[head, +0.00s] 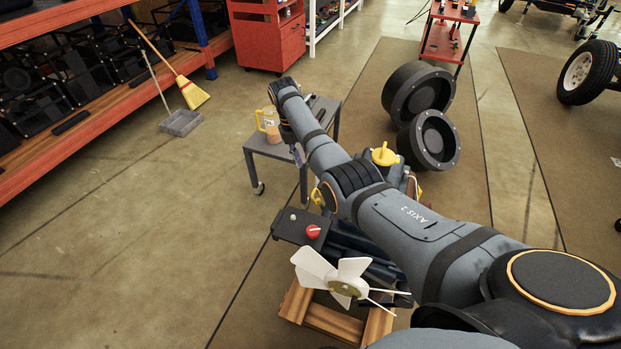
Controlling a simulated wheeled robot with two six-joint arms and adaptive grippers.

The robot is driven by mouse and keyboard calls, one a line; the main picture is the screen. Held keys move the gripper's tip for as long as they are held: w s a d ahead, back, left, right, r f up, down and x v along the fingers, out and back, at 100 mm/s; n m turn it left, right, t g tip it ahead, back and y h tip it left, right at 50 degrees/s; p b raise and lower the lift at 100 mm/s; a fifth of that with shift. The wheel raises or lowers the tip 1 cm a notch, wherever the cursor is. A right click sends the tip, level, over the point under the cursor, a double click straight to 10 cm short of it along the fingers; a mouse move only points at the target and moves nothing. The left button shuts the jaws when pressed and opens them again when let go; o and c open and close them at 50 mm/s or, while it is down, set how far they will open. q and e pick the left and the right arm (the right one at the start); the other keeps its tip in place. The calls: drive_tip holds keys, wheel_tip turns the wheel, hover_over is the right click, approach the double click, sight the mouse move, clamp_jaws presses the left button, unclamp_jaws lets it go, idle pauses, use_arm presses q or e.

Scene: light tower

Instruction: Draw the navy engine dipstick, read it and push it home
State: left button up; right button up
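The engine (375,270) sits low in the middle, with a white fan (345,279) at its front, and my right arm covers much of it. I cannot make out a navy dipstick; its place may be behind my arm. A yellow handle or loop (318,197) shows beside my elbow, and a yellow cap (384,156) shows beyond the arm. My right arm reaches from the lower right to the upper left, its wrist over the grey cart. My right gripper (298,155) shows only in part below the wrist, and its fingers are unclear. My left gripper is out of view.
The grey cart (262,149) holds a yellow-handled jug (269,126). The engine rests on a wooden pallet (330,320); a dark plate with a red knob (313,231) is close by. Black wheels (428,140) stand behind.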

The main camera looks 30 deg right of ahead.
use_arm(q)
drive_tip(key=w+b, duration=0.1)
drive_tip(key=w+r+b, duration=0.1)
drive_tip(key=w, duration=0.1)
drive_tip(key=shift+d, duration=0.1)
use_arm(e)
drive_tip(key=x, duration=1)
drive_tip(key=shift+f, duration=0.2)
drive_tip(key=shift+s, duration=0.2)
clamp_jaws()
